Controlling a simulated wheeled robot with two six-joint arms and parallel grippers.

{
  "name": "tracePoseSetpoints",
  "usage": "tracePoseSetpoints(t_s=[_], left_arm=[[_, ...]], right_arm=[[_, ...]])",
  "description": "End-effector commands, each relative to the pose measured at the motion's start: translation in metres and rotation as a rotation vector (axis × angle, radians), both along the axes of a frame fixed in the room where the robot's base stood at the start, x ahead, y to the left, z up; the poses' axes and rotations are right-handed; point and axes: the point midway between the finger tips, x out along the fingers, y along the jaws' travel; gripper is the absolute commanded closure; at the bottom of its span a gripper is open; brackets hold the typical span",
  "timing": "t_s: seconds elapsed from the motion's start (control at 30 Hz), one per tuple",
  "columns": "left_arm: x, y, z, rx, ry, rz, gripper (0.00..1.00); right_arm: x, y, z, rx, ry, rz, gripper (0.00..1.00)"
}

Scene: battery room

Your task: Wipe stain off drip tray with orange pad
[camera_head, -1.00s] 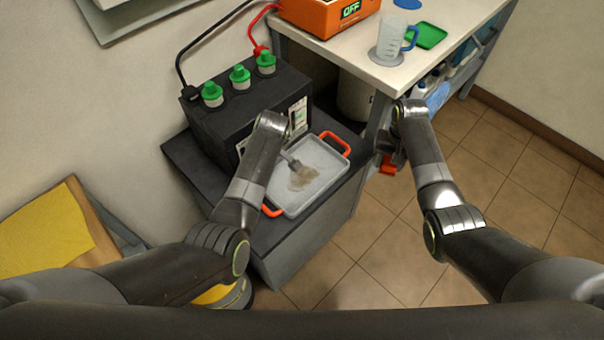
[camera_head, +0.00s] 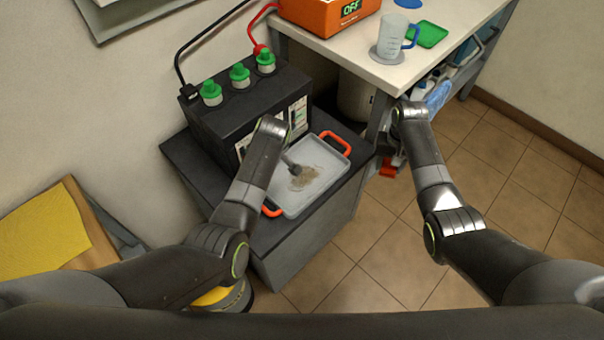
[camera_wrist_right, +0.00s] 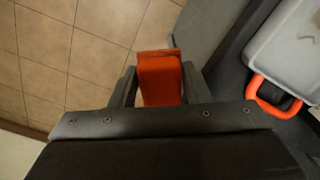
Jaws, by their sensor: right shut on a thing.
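The grey drip tray (camera_head: 325,160) with orange handles lies on a dark stand in front of a black battery. A brownish stain (camera_head: 306,181) is on its floor. My left gripper (camera_head: 294,168) points down over the tray beside the stain; its jaws are too small and dark to read. My right gripper (camera_head: 391,164) is right of the tray, off the stand's edge and above the floor. It is shut on the orange pad (camera_head: 387,171). In the right wrist view the pad (camera_wrist_right: 160,80) sits between the fingers, apart from the tray (camera_wrist_right: 285,50).
The black battery (camera_head: 250,110) with green caps and cables stands behind the tray. A white bench (camera_head: 350,60) carries an orange device (camera_head: 325,15), a measuring jug (camera_head: 392,38) and a green tray (camera_head: 428,35). The tiled floor (camera_head: 490,190) at right is clear.

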Motion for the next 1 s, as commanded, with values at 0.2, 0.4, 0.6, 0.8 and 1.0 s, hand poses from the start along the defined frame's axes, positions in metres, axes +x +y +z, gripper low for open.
tracePoseSetpoints(t_s=[0.2,0.4,0.6,0.8,1.0], left_arm=[[0.0,0.0,0.004,0.0,0.0,0.0,1.0],[0.0,0.0,0.02,0.0,0.0,0.0,1.0],[0.0,0.0,0.036,0.0,0.0,0.0,1.0],[0.0,0.0,0.052,0.0,0.0,0.0,1.0],[0.0,0.0,0.061,0.0,0.0,0.0,1.0]], right_arm=[[0.0,0.0,0.005,0.0,-0.001,0.0,0.75],[0.0,0.0,0.021,0.0,0.0,0.0,0.75],[0.0,0.0,0.037,0.0,0.0,0.0,0.75],[0.0,0.0,0.053,0.0,0.0,0.0,0.75],[0.0,0.0,0.063,0.0,0.0,0.0,0.75]])
